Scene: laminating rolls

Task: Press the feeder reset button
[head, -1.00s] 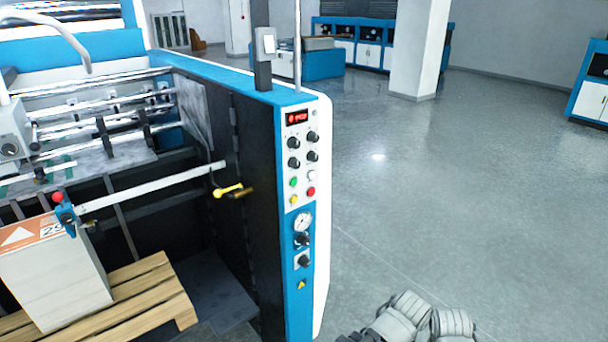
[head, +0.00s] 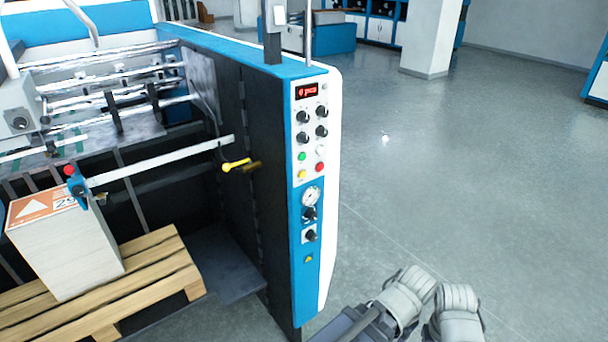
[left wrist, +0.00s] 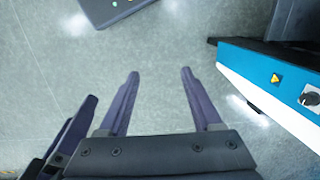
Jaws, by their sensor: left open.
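The control panel (head: 309,184) is on the narrow blue-and-white end of the feeder machine in the head view. It carries a lit red display (head: 307,91), several black knobs, a green button (head: 302,156), a white button (head: 320,150), a red button (head: 319,167) and a yellow button (head: 302,174). Their labels are too small to read. My left gripper (left wrist: 160,73) is open and empty over the floor in the left wrist view. The panel's lower end (left wrist: 262,75), with a yellow warning mark and a black knob, is right of it, apart from the fingers. My right gripper is not visible.
A stack of sheets (head: 70,250) stands on a wooden pallet (head: 150,262) left of the panel. A yellow-handled lever (head: 236,164) sticks out beside the machine's dark side. The grey floor (head: 450,180) right of the panel is clear. My arm links show at bottom right.

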